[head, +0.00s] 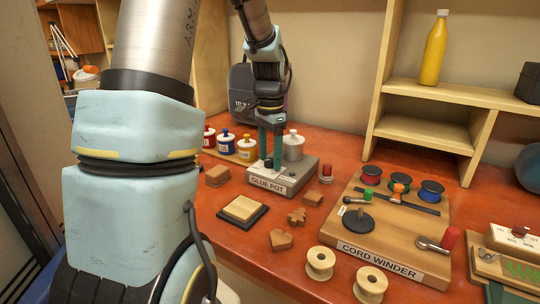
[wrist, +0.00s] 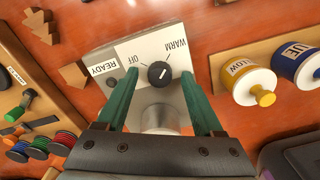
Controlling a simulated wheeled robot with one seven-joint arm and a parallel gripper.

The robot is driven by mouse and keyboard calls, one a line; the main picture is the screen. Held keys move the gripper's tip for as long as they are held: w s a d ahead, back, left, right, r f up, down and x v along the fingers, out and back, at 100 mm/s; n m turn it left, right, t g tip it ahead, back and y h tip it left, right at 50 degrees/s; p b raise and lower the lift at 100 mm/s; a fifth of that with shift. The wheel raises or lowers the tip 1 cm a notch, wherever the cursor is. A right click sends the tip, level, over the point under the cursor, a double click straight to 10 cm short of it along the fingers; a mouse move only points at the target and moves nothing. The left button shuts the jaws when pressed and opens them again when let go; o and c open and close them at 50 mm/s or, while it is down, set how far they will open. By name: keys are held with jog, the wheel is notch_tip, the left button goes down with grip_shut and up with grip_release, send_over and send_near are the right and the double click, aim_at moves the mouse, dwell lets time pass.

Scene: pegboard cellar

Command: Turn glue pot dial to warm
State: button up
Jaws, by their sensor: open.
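The glue pot (head: 283,183) is a grey box with a white-lidded metal pot on top, standing on the red-brown bench. In the wrist view, its dial (wrist: 158,73) is a black round knob on a pale plate, between the labels OFF on the left and WARM on the right. A small white mark lies on the dial's right part; I cannot tell exactly where it points. My gripper (wrist: 158,80) is open, pointing down over the box, with one green finger on each side of the dial. Whether the fingers touch it is unclear. In the head view my fingers (head: 270,155) hide the dial.
Red, blue and yellow jars (head: 227,145) stand on a wooden strip to the left. Small wooden pieces (head: 281,240) and a dark-edged pad (head: 243,211) lie in front. The cord winder board (head: 390,252) is on the right, with two spools (head: 320,263) before it.

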aim_at(270, 160)
notch_tip(270, 160, up, 11)
jog(key=b, duration=0.1)
dwell(0.4)
jog(key=shift+f, duration=0.15)
